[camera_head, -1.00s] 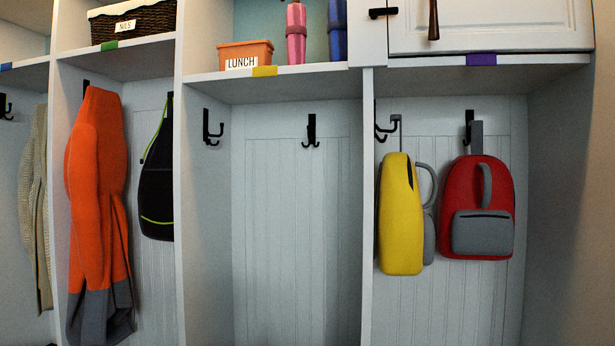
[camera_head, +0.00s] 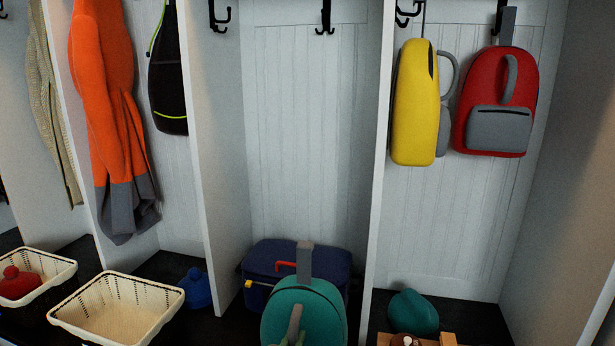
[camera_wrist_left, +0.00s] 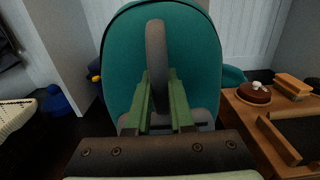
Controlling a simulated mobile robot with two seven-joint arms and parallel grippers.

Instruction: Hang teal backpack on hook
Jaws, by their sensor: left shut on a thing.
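The teal backpack (camera_head: 325,308) is upright at the bottom centre of the head view, in front of the middle cubby. A grey hanging loop (camera_head: 305,260) stands up from its top. My left gripper (camera_head: 293,336) is shut on the backpack's grey handle. In the left wrist view, the green fingers (camera_wrist_left: 160,85) close around that handle, with the teal backpack (camera_wrist_left: 205,55) filling the middle. Black hooks hang high in the middle cubby: a back-wall hook (camera_head: 325,18) and a left-side hook (camera_head: 219,16), both empty. My right gripper is not in view.
A navy cooler (camera_head: 256,262) sits behind the backpack. A yellow bag (camera_head: 414,110) and red backpack (camera_head: 488,105) hang at right. White baskets (camera_head: 115,305) stand lower left, a wooden tray (camera_head: 448,339) lower right. The cubby wall above the cooler is clear.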

